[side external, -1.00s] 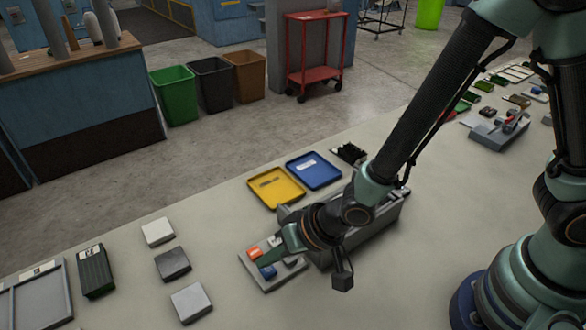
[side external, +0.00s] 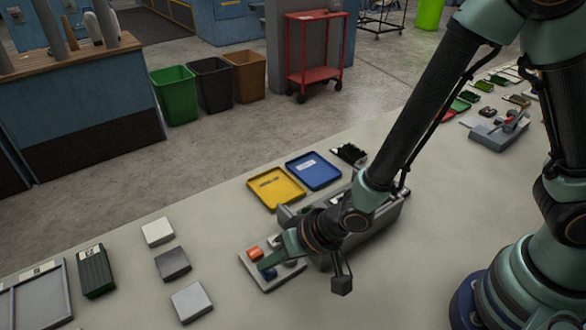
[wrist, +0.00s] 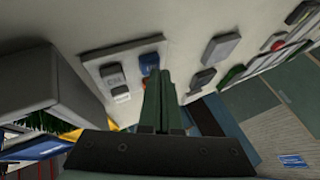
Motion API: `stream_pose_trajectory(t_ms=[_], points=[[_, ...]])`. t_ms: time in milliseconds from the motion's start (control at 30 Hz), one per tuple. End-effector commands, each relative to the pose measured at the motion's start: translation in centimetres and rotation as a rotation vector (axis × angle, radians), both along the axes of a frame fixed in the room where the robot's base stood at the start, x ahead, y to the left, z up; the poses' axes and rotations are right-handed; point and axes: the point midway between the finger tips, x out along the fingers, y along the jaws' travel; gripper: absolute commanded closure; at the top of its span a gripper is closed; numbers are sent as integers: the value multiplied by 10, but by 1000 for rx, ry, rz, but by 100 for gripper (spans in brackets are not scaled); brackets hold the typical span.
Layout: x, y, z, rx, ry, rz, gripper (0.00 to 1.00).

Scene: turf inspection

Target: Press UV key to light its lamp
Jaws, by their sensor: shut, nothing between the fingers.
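A light grey key panel (side external: 254,275) lies on the table in front of my gripper (side external: 263,265). It carries an orange key (side external: 254,253) and a blue key (side external: 269,273), with other keys partly behind my gripper. In the wrist view the panel (wrist: 90,72) shows a grey lettered key (wrist: 113,75), a white key (wrist: 121,93) and the blue key (wrist: 149,63). My gripper is shut and empty, its tips over the panel close to the blue key. I cannot tell whether they touch it. I cannot read which key is UV, and no lit lamp can be made out.
A grey open box (side external: 379,222) stands close under my forearm. Behind are a yellow tray (side external: 264,202) and a blue tray (side external: 314,182). Left of the panel lie a dark block (side external: 173,264) and two pale blocks. The table's front middle is clear.

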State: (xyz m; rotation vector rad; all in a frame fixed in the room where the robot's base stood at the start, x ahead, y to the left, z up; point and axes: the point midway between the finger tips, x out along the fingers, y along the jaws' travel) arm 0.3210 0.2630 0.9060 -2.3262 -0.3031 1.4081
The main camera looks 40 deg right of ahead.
Motion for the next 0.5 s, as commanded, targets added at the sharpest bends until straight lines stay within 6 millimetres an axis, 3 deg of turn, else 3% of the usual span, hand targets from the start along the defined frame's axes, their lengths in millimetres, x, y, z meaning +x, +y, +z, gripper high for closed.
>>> stream_pose_trajectory(t_ms=[500], points=[[0, 0, 6, 0, 0, 0, 100]])
